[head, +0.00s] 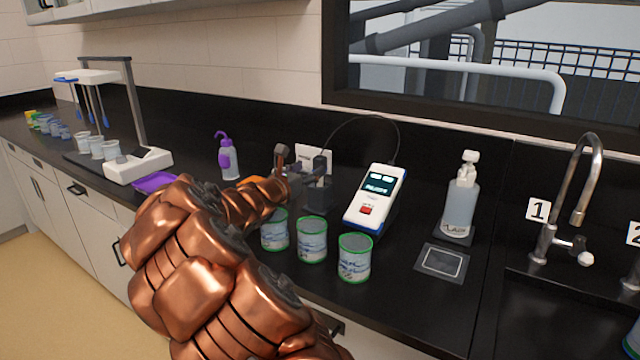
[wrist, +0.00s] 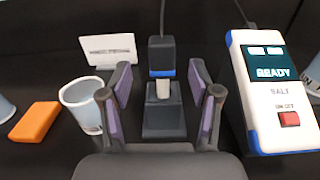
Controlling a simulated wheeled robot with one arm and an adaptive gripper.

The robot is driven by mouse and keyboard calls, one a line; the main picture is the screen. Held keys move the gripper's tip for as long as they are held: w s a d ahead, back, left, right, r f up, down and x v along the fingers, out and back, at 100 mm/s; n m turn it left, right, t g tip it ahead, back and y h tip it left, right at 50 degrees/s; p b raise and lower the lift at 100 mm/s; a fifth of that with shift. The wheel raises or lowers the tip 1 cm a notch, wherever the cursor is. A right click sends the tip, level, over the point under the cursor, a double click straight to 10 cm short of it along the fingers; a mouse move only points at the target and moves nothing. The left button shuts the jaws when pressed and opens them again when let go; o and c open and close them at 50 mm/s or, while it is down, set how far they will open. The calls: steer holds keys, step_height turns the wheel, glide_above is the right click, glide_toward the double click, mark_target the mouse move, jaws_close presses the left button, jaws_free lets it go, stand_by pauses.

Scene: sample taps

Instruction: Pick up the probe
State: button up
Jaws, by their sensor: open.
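The probe (wrist: 161,57) is a dark block with a blue band and a pale lower part. It stands upright in a dark holder (wrist: 163,124) in the wrist view, with a cable rising from its top. My gripper (wrist: 161,76) is open, with a purple-padded finger on each side of the probe and a visible gap at both sides. In the head view my gripper (head: 294,183) is close beside the holder. The white and blue meter (head: 374,197) stands right of it and reads READY.
Three green-rimmed cups (head: 312,239) stand in front of the holder. A pump bottle (head: 460,200), a dark pad (head: 441,262) and a sink tap (head: 575,200) are at right.

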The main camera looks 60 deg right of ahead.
mark_target(317, 164)
steer(key=shift+d+p, duration=0.4)
steer(key=shift+d, duration=2.55)
steer(key=shift+c, duration=0.2)
steer(key=c, duration=1.1)
steer(key=shift+c, duration=0.2)
steer(key=shift+r, duration=0.1)
